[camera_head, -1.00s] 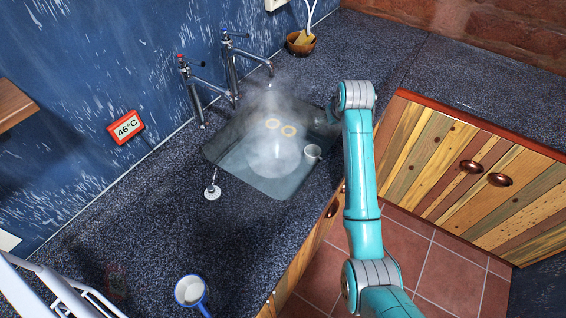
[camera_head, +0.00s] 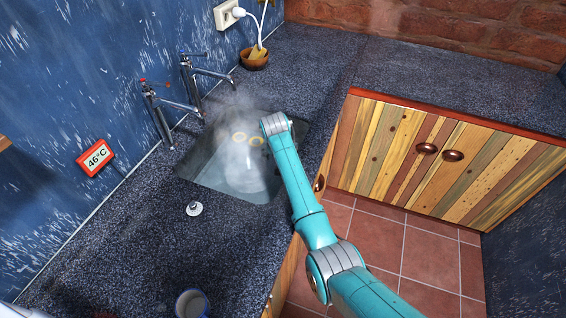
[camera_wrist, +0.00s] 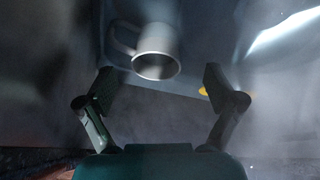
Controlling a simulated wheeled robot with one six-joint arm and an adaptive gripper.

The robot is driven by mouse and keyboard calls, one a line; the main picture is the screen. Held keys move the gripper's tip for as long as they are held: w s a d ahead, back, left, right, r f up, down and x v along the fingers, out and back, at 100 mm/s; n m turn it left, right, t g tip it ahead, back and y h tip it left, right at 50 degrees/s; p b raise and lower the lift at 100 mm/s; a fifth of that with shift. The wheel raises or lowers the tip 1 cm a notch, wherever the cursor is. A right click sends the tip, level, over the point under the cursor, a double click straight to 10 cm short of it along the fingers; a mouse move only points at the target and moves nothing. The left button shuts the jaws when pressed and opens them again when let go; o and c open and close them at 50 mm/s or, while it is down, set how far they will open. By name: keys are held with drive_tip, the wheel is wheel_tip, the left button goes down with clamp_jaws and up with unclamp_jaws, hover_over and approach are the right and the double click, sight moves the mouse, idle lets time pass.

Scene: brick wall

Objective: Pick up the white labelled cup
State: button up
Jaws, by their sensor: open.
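A pale grey-white cup (camera_wrist: 155,52) with a handle on its left shows in the wrist view, its round end facing the camera. No label can be made out on it. My gripper (camera_wrist: 160,80) is open, with one finger on each side below the cup; the cup appears just beyond the fingertips and not held.
A white plug (camera_head: 194,208) lies on the dark counter (camera_head: 130,230). A wooden bowl (camera_head: 254,60) is at the back. A display (camera_head: 95,157) reads 46°C.

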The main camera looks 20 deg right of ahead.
drive_tip(key=x, duration=0.3)
drive_tip(key=shift+w+d+f, duration=0.2)
drive_tip(key=shift+d, duration=0.15)
drive_tip(key=shift+x, duration=0.75)
drive_tip(key=c, duration=1.4)
